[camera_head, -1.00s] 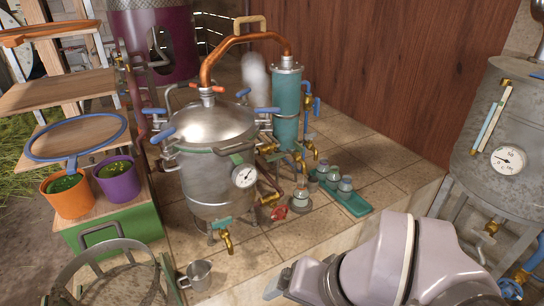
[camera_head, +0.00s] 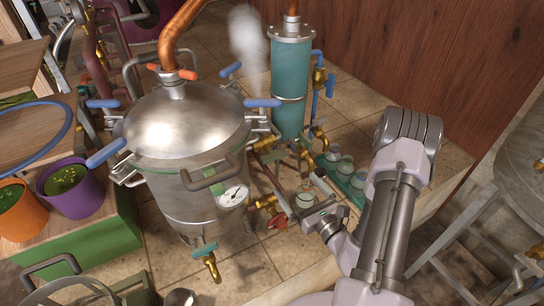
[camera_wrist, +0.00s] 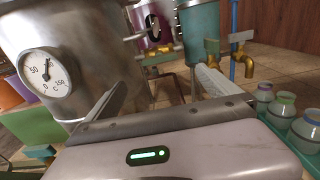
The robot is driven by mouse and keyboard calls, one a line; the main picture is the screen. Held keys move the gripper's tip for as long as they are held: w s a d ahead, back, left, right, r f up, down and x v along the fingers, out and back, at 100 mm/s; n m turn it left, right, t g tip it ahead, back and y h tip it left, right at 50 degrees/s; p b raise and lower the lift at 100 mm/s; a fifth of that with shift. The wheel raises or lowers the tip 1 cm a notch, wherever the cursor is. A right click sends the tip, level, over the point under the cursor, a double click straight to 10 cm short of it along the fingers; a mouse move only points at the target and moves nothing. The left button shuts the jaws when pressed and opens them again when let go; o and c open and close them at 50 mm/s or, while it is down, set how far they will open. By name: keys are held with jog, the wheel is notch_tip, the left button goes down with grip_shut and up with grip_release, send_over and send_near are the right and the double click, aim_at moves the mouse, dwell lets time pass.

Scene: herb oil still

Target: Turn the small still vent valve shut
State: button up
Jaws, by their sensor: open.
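The small still (camera_head: 180,135) is a steel pot with a domed lid, a copper pipe on top and a round dial gauge (camera_head: 233,195), which also shows in the wrist view (camera_wrist: 45,72). A brass valve (camera_head: 267,202) with a red handle (camera_head: 278,220) sits low at its right side. Other brass fittings (camera_head: 264,143) lie near the teal condenser (camera_head: 289,75). I cannot tell for sure which one is the vent valve. My gripper (camera_head: 303,195) is open and empty, just right of the red-handled valve. Its two fingers also show in the wrist view (camera_wrist: 160,88), pointing between still and condenser.
A green tray (camera_head: 352,196) with several small jars stands close behind my gripper. A brass tap (camera_head: 212,267) juts from the still's front. A white plume (camera_head: 246,35) hangs behind the still. Orange and purple pots (camera_head: 68,190) stand at left. A wooden wall closes the back.

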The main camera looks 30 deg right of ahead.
aim_at(275, 159)
jog(key=w, duration=0.8)
jog(key=w+b, duration=0.1)
jog(key=w, duration=0.4)
jog(key=shift+a, duration=0.25)
jog(key=c, duration=1.3)
